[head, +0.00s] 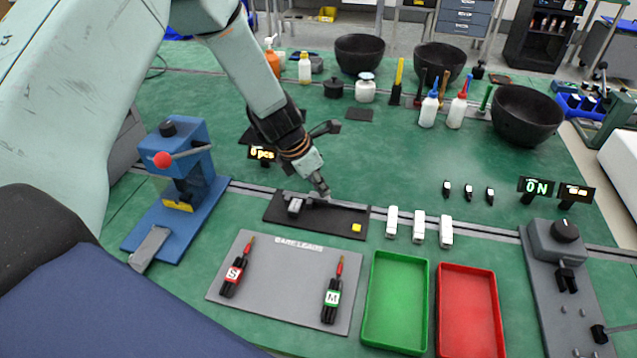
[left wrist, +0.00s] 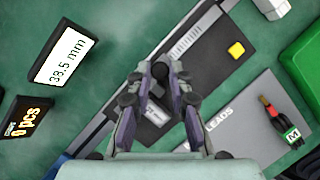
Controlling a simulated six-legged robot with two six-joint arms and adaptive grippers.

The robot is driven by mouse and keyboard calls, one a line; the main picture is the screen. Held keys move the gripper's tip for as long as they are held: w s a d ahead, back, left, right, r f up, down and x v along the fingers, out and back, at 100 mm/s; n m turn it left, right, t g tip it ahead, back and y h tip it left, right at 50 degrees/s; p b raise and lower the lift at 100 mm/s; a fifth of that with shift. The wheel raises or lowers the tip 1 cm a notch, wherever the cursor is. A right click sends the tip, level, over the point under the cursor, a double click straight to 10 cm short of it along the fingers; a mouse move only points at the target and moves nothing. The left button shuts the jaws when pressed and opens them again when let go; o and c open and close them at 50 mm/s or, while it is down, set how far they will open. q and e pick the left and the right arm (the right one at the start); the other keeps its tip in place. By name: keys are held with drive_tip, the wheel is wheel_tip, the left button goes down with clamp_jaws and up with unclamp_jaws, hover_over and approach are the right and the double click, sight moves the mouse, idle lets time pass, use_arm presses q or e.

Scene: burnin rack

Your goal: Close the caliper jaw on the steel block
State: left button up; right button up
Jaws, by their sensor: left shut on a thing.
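The caliper sits on a dark base plate (head: 335,219) near the middle of the green bench. The small grey steel block (head: 295,206) is at its left end; in the left wrist view the block (left wrist: 153,113) shows partly between my fingers. My left gripper (head: 324,192) is down at the caliper, right of the block. In the left wrist view my left gripper (left wrist: 160,70) is shut on the dark knob of the sliding jaw (left wrist: 160,72). The fingers hide much of the jaw, so I cannot tell whether it touches the block. My right gripper is not in view.
A display (left wrist: 63,57) reads 38.5 mm. A blue press (head: 178,170) stands left. A grey mat (head: 290,285) with two leads, a green tray (head: 396,300) and a red tray (head: 470,310) lie in front. White pieces (head: 419,226) stand right of the caliper.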

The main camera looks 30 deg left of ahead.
use_arm(q)
drive_tip(key=shift+s+a+r+p, duration=0.1)
drive_tip(key=shift+s+a+p, duration=0.05)
drive_tip(key=shift+a+p, duration=0.45)
drive_tip(key=shift+a, duration=0.2)
drive_tip(key=o, duration=0.9)
drive_tip(key=shift+v, duration=5.95)
drive_tip(key=shift+s, duration=0.1)
